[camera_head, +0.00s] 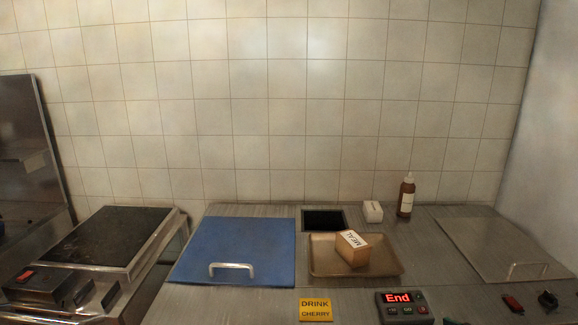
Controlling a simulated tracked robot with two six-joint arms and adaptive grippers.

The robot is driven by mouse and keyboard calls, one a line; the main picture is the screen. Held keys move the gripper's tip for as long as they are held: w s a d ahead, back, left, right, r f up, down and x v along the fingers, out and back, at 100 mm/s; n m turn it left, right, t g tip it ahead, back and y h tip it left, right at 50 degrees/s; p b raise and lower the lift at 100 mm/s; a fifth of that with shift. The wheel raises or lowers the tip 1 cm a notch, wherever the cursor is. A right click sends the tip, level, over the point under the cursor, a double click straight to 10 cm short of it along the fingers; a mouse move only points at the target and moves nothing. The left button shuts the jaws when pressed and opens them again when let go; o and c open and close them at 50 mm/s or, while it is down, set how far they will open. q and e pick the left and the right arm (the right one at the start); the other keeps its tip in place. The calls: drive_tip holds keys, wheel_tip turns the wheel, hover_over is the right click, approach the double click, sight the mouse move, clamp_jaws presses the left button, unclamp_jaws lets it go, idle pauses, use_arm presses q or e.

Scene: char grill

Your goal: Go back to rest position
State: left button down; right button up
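Neither of my grippers shows clearly in the head view. A box labelled MEAL (352,249) rests tilted on the brown metal tray (325,268) on the counter. A yellow sign reading DRINK CHERRY (316,310) is at the front edge. A small control box with a red lit display reading End (398,298) stands to its right. Nothing is seen being held.
A blue lid with a handle (240,245) lies left of a dark square opening (323,221). A white block (373,211) and a brown bottle (406,197) stand behind the tray. A grill (105,237) is at left, a steel lid (497,248) at right.

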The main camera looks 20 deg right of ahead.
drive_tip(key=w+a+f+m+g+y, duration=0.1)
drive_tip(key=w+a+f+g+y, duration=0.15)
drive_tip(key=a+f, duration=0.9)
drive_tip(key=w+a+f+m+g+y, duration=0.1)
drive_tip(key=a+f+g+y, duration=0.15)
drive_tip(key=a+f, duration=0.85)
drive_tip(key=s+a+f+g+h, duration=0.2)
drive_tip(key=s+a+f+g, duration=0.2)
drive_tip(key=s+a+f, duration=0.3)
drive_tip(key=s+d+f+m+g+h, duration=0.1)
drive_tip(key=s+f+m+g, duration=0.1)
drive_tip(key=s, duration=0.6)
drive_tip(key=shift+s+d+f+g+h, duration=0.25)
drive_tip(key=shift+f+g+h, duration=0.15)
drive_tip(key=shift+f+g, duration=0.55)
